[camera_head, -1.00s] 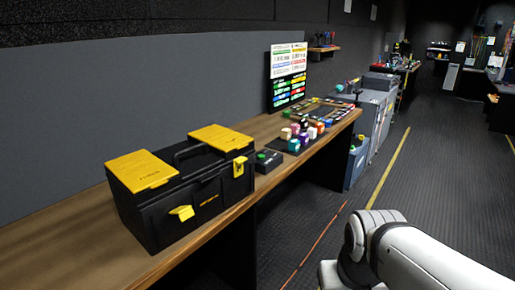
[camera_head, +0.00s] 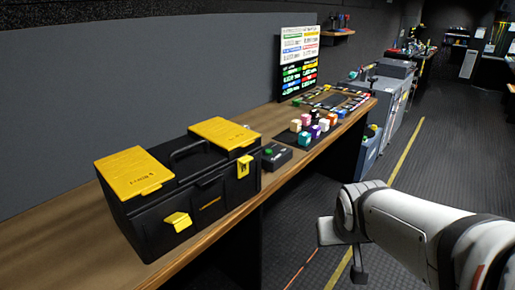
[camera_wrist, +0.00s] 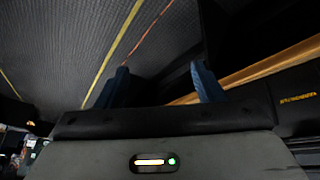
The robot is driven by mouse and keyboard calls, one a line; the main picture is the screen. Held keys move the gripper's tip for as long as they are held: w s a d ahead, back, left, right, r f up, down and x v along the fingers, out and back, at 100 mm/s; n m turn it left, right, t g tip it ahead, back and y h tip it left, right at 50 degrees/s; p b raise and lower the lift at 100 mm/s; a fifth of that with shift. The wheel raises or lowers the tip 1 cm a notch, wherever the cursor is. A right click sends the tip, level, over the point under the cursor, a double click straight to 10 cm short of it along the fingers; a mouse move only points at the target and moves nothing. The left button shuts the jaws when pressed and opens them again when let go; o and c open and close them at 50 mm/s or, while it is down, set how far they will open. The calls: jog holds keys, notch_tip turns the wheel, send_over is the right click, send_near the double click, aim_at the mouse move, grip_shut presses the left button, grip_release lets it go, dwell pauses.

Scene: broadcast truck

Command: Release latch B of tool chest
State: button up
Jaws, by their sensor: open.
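The black tool chest (camera_head: 200,195) with yellow lid panels stands on the wooden bench in the head view. Its front has two yellow latches. The left latch (camera_head: 178,221) sticks outward at a tilt; the right latch (camera_head: 244,166) lies upright against the front and has a dark mark. I cannot read for sure which is B. In the wrist view, the chest's dark front with yellow lettering (camera_wrist: 297,98) shows at the right edge. My gripper (camera_wrist: 160,82) is open, its two blue fingers apart with nothing between them. It is out in front of the bench, clear of the chest.
The wooden bench (camera_head: 60,225) runs along the wall. A small black box with a green button (camera_head: 277,156) sits right of the chest, then several coloured blocks (camera_head: 312,128) and a display board (camera_head: 299,65). The aisle floor (camera_head: 430,160) is open at right.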

jog(key=w+n+t, duration=0.1)
jog(key=w+t, duration=0.2)
jog(key=w, duration=0.7)
jog(key=n+t+y, duration=0.4)
jog(key=n+y, duration=0.4)
jog(key=y, duration=0.6)
send_near(248, 161)
jog(key=w, duration=0.2)
jog(key=x, duration=0.5)
jog(key=p+x, duration=0.1)
jog(key=x, duration=0.1)
jog(key=shift+s+a+f, duration=0.1)
jog(key=shift+s+a, duration=0.05)
jog(key=shift+a, duration=0.5)
jog(key=shift+c, duration=0.5)
grip_shut()
